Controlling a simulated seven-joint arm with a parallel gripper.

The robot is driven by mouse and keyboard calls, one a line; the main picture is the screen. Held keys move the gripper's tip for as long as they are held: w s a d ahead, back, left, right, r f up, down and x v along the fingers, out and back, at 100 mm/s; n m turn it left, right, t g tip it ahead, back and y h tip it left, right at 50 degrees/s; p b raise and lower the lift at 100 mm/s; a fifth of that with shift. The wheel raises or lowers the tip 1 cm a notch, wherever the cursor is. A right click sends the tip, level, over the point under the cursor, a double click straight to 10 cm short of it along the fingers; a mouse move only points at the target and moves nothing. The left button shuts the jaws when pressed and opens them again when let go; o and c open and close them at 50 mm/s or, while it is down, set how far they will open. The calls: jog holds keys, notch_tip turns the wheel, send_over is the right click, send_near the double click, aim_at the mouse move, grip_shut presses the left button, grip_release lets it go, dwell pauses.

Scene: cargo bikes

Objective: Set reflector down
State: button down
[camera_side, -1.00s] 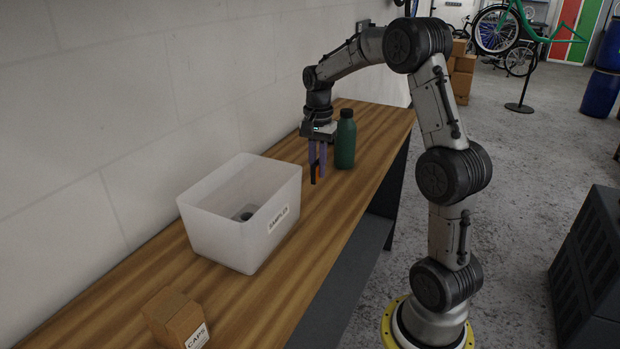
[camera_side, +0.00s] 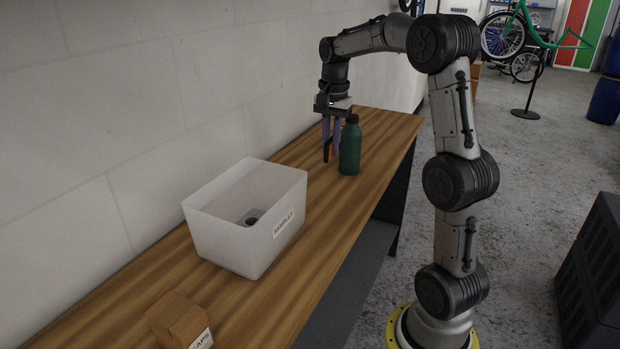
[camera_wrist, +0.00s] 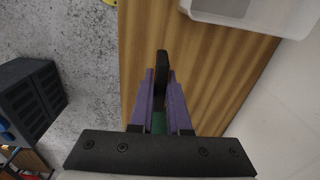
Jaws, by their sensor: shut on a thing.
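My gripper (camera_side: 331,146) points down with its purple fingers shut on the reflector (camera_side: 327,152), a small black piece with some orange showing. It is over the wooden bench, just left of the green bottle; I cannot tell whether a gap remains under it. In the wrist view the reflector (camera_wrist: 161,68) is a dark upright strip between the purple fingers (camera_wrist: 160,92), with bare wood around it. The fingers hide part of it.
The green bottle (camera_side: 350,148) stands upright close to the gripper, partly behind the fingers in the wrist view. A translucent bin (camera_side: 222,235) labelled SAMPLES holds a dark round item. A cardboard box (camera_side: 178,318) sits nearer. Bare bench (camera_side: 300,262) lies between.

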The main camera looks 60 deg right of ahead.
jog(key=w+d+f, duration=1.2)
jog(key=d, duration=0.1)
jog(key=shift+w, duration=0.4)
jog(key=shift+w+d+f, duration=0.2)
jog(key=shift+f, duration=1.7)
jog(key=c, duration=0.9)
grip_release()
jog(key=shift+f, duration=0.15)
